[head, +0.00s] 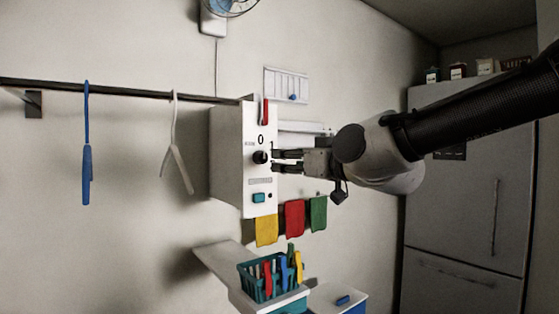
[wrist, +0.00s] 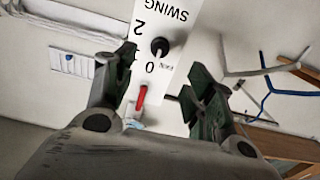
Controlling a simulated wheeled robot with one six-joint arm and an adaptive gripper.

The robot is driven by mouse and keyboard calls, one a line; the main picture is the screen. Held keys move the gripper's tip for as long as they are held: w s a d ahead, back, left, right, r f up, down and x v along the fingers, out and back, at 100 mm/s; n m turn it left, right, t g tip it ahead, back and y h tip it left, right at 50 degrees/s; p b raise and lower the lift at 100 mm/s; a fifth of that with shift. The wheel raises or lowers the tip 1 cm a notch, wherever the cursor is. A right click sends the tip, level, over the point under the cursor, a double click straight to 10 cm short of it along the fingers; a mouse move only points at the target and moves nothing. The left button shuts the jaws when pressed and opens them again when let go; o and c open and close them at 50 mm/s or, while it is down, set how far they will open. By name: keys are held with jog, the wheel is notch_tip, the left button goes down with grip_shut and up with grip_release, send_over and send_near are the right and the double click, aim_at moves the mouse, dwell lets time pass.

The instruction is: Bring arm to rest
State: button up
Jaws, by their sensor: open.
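My gripper (head: 273,160) is at the end of my arm, which reaches in from the right in the head view. Its fingers point left at a white control box (head: 231,150) on the wall. In the wrist view my gripper (wrist: 155,100) is open, its two dark fingers apart with nothing held between them. The box's black knob (wrist: 159,47) shows beyond the fingertips, near the printed 0, 1 and 2. A red lever (wrist: 142,98) also shows between the fingers. I cannot tell whether a fingertip touches the box.
A rail with a blue hanger (head: 87,150) and a white hanger (head: 176,150) runs left of the box. Yellow, red and green cloths (head: 294,218) hang below. A teal basket (head: 262,285) stands on a shelf. A fridge (head: 466,200) is at right.

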jog(key=shift+s+d, duration=0.25)
jog(key=shift+s, duration=0.1)
jog(key=s+d+f+g+h, duration=0.2)
jog(key=s+f+g, duration=0.2)
jog(key=f, duration=0.4)
jog(key=s+d+f+g+h, duration=0.1)
jog(key=s+d+f+g, duration=0.2)
jog(key=f, duration=0.5)
jog(key=s+d+f+m+g+h, duration=0.2)
jog(key=s+d, duration=0.5)
jog(key=d, duration=0.5)
jog(key=s+d+f+m+g+h, duration=0.1)
jog(key=s+d+f+m+h, duration=0.4)
jog(key=d, duration=0.8)
jog(key=shift+s+d+g, duration=0.15)
jog(key=shift+s+g, duration=0.25)
jog(key=shift+s, duration=0.8)
